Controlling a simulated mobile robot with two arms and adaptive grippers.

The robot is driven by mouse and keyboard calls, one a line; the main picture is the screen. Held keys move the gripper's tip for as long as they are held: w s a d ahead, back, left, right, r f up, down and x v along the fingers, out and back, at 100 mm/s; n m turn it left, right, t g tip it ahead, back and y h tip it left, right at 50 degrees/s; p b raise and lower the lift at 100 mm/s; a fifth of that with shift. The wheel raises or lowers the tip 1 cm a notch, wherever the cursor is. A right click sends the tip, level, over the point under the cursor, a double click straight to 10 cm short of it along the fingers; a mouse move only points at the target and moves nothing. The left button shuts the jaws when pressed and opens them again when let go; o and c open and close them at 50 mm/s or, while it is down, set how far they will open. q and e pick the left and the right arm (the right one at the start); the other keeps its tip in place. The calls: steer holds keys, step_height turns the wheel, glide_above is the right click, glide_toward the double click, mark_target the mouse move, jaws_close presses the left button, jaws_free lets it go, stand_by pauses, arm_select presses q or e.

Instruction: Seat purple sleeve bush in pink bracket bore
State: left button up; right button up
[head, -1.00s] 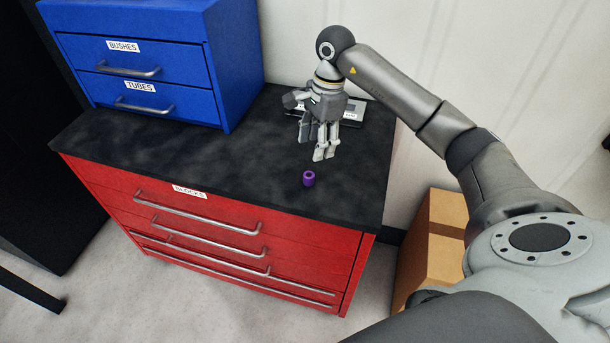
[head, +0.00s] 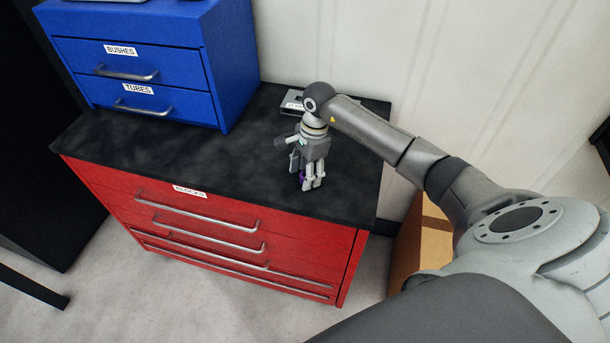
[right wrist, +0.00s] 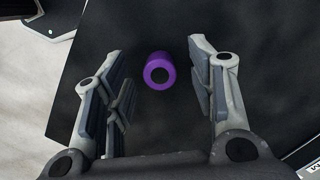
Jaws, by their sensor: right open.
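The purple sleeve bush (right wrist: 160,70) stands on the black worktop, with its round hole showing in the right wrist view. In the head view only a sliver of the bush (head: 302,175) shows between the fingers. My right gripper (head: 308,186) is open and low over the worktop around the bush. In the right wrist view the fingers of the gripper (right wrist: 160,95) are spread to either side of the bush, with clear gaps on both sides. I cannot make out a pink bracket in any view. My left gripper is out of view.
The black worktop (head: 220,160) tops a red drawer cabinet (head: 240,240). A blue cabinet (head: 165,80) with drawers labelled BUSHES and TUBES stands at its back left. A grey plate (head: 293,103) lies behind my gripper. A cardboard box (head: 422,245) stands on the floor at right.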

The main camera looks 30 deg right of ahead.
steer(key=shift+c, duration=0.2)
jaws_close()
steer(key=shift+r, duration=0.1)
